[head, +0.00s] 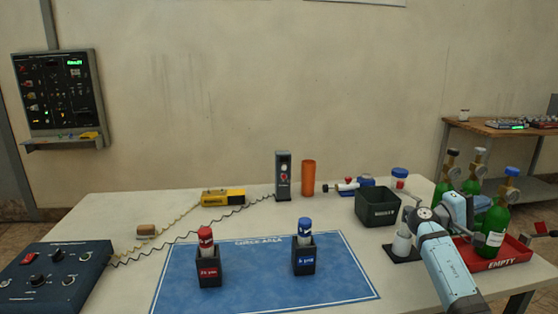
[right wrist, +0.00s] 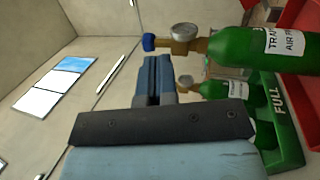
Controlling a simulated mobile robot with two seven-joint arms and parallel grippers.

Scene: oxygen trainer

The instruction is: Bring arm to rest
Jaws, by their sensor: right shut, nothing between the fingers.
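My right gripper (right wrist: 153,75) is shut and empty; its two fingers lie together in the right wrist view. In the head view my right arm comes in from the lower right and bends beside the green cylinders (head: 495,222). The fingers there are hard to make out. In the right wrist view a green cylinder (right wrist: 265,48) with a gauge and a blue knob lies to the right of the fingers. It looks close, but I cannot tell the exact gap. My left gripper is not in view.
A red tray (head: 505,262) marked EMPTY is at the table's right edge. A white cup (head: 402,243) stands close left of my arm, with a black bin (head: 377,207) behind. A blue mat (head: 250,283) holds two black holders. A control box (head: 55,277) sits at left.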

